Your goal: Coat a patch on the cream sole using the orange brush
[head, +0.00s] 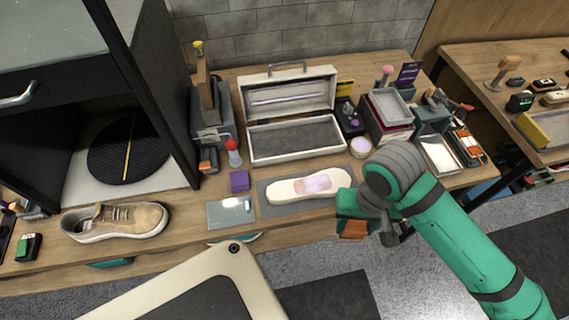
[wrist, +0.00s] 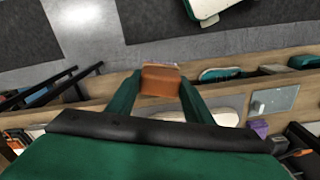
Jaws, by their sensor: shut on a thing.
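The cream sole (head: 283,190) lies on a dark grey mat (head: 268,207) near the front of the bench, with a pale pinkish patch (head: 318,184) on its middle. My gripper (head: 352,222) is at the sole's right end, near the bench's front edge. It is shut on the orange brush (head: 352,231); the brush's orange-brown block (wrist: 162,90) shows between the green fingers in the wrist view.
A glass plate (head: 231,213) with a small white item, a purple block (head: 239,181) and a tan sneaker (head: 115,222) lie left of the sole. An open cream case (head: 293,139) stands behind it. A round jar (head: 360,147) and stacked boxes (head: 386,115) stand behind right.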

